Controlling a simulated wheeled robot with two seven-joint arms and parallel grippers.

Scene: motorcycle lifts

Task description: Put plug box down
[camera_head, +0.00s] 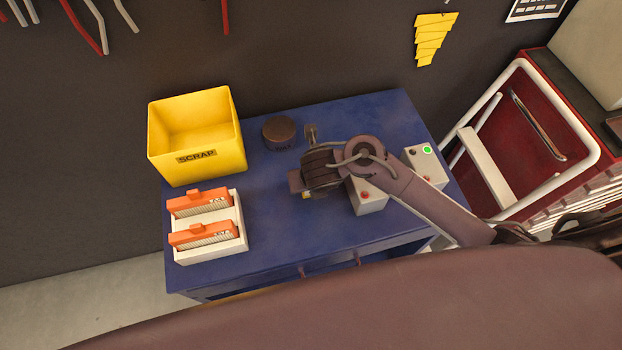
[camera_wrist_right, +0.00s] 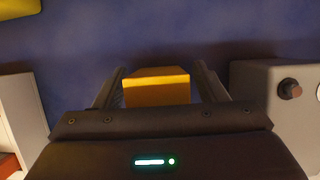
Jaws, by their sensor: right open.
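A small yellow-orange box (camera_wrist_right: 157,90), which I take for the plug box, sits between the fingers of my right gripper (camera_wrist_right: 158,84) in the right wrist view. The fingers stand apart on either side of it, and the gripper is open. In the head view my right gripper (camera_head: 308,186) is low over the middle of the blue table (camera_head: 280,240). It hides nearly all of the box there; only a small yellow bit shows below it. I cannot tell whether the box touches the table top. My left gripper is out of view.
A yellow SCRAP bin (camera_head: 197,160) and a white tray (camera_head: 240,240) with two orange-topped boxes (camera_head: 200,203) stand at the left. A dark round container (camera_head: 279,133) is behind. A grey box with knobs (camera_head: 368,202) stands right of my gripper. The table's front middle is clear.

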